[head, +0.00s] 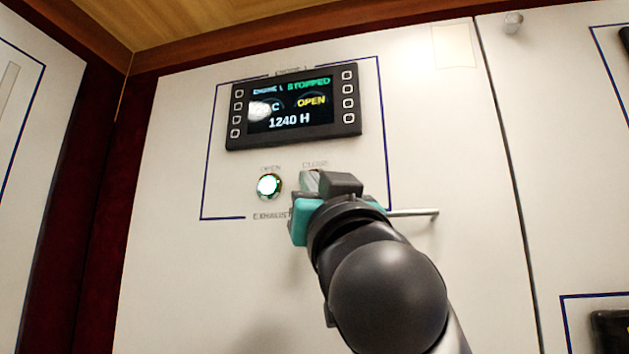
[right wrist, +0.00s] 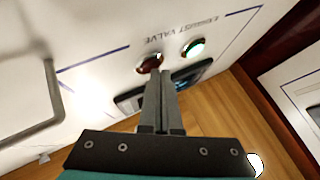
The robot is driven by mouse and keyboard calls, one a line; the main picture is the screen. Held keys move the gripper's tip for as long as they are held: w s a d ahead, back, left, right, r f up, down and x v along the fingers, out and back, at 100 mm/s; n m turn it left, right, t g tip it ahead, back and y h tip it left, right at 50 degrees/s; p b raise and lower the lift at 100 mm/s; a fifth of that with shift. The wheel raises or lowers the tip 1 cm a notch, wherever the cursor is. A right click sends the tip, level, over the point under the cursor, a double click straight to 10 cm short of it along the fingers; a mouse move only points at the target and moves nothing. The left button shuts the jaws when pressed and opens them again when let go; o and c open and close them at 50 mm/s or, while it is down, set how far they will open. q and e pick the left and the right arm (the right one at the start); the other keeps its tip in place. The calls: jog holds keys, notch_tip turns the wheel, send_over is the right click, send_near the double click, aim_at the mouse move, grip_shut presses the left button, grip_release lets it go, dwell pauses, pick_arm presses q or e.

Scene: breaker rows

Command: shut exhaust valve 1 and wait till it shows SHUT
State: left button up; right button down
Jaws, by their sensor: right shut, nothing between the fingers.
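The engine 1 display (head: 293,105) reads STOPPED in green, OPEN in yellow and 1240 H. Below it the OPEN button (head: 269,186) is lit whitish green. My right gripper (head: 312,181) is in front of the spot under the CLOSE label and hides that button in the head view. In the right wrist view the closed fingers (right wrist: 160,76) point at the panel beside the dark reddish CLOSE button (right wrist: 149,64), overlapping its edge. I cannot tell whether they touch it. The lit OPEN button (right wrist: 193,47) is to its right there. My left gripper is not in view.
A metal bar handle (head: 413,212) sticks out right of my right gripper; it also shows at the left of the right wrist view (right wrist: 52,92). A dark device (head: 610,330) is at the lower right. The white panel (head: 170,270) is clear at lower left.

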jog(key=shift+w, duration=0.2)
jog(key=shift+s, duration=0.1)
dwell(0.4)
jog(key=shift+s+a, duration=0.2)
jog(key=shift+s, duration=0.5)
jog(key=shift+s, duration=0.1)
jog(key=s, duration=0.1)
jog(key=s+a+b, duration=0.1)
jog(key=s, duration=0.2)
jog(key=shift+s+a, duration=0.25)
jog(key=shift+a, duration=0.05)
jog(key=shift+f, duration=0.1)
dwell(0.6)
